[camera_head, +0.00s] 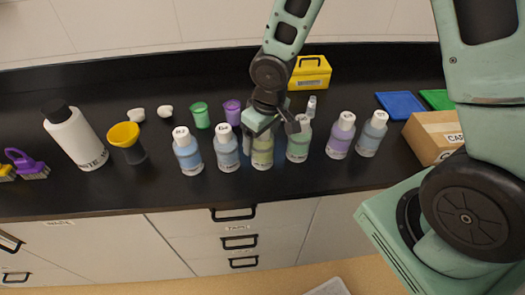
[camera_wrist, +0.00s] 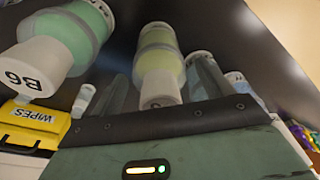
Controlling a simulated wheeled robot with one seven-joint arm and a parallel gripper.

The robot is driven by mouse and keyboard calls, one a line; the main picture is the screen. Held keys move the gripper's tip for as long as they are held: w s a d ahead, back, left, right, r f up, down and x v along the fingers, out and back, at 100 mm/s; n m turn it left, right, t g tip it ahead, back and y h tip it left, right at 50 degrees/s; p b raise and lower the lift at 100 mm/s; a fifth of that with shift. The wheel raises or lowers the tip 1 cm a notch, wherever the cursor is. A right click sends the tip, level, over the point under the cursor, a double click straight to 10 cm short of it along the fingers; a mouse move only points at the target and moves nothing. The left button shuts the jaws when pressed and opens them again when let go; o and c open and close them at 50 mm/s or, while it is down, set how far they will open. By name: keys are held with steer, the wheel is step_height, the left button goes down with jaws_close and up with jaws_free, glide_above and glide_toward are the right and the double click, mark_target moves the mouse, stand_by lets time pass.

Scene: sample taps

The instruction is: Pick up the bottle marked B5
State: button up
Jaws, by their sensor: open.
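My gripper (camera_head: 270,132) is open above the row of bottles, at the yellow-green bottle (camera_head: 262,155). In the wrist view the yellow-green bottle (camera_wrist: 160,65) shows between the two dark fingers of my gripper (camera_wrist: 161,88), its white cap toward the palm. I cannot read a mark on it, and my gripper hides its top in the head view. I cannot tell whether a finger touches it. The green bottle (camera_head: 299,145) beside it on the right carries the mark B6 on its cap in the wrist view (camera_wrist: 40,65). No B5 mark is readable.
Blue bottles (camera_head: 227,152) (camera_head: 188,157) stand close on the left; purple (camera_head: 340,140) and blue-grey (camera_head: 371,138) bottles stand right. A small clear bottle (camera_head: 311,107) and yellow wipes box (camera_head: 310,75) are behind. A cardboard box (camera_head: 430,135) is at right. The front counter strip is clear.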

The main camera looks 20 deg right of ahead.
steer(key=c, duration=1.5)
